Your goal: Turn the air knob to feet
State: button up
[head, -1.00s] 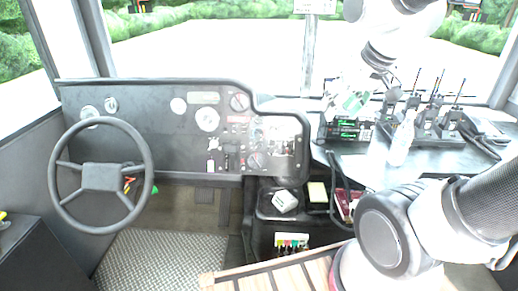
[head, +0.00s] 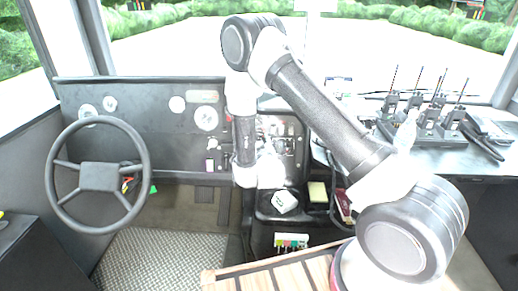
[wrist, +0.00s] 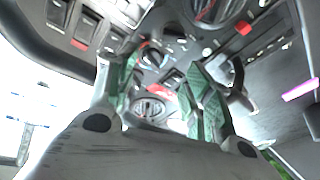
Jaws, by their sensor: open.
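The dashboard (head: 140,130) carries dials, switches and knobs. In the wrist view, a round dark knob (wrist: 150,107) with a pale ring and a bar across it shows between the fingers of my gripper (wrist: 163,70). A larger knob (wrist: 214,9) is cut off at the top edge. I cannot tell which of these is the air knob, and the labels are unreadable. My gripper is open and empty, with its green-padded fingers spread before the panel; contact with the knob cannot be told. In the head view my arm hides the fingers and part of the panel's right side.
The steering wheel (head: 100,178) is at the left. Several radios (head: 428,120) stand on the right desk. The floor at the left is clear.

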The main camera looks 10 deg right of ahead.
jog(key=s+f+n+t, duration=0.2)
jog(key=s+f, duration=0.1)
jog(key=f, duration=0.2)
jog(key=w, duration=0.7)
jog(key=shift+d+r, duration=0.2)
jog(key=shift+d, duration=0.1)
jog(key=c, duration=1)
jog(key=shift+m+h, duration=0.3)
jog(key=shift+m, duration=0.3)
jog(key=m+h, duration=0.1)
jog(key=m, duration=0.3)
jog(key=shift+w+a+m+h, duration=0.1)
jog(key=shift+a+m+h, duration=0.05)
jog(key=shift+m+h, duration=0.2)
jog(key=shift+a+m+g+h, duration=0.15)
jog(key=shift+m+h, duration=0.6)
jog(key=shift+m, duration=0.75)
jog(key=shift+d+m+g+h, duration=0.1)
jog(key=shift+m+g+h, duration=0.15)
jog(key=shift+m+h, duration=0.85)
jog(key=shift+m+y, duration=0.3)
jog(key=shift+m, duration=0.25)
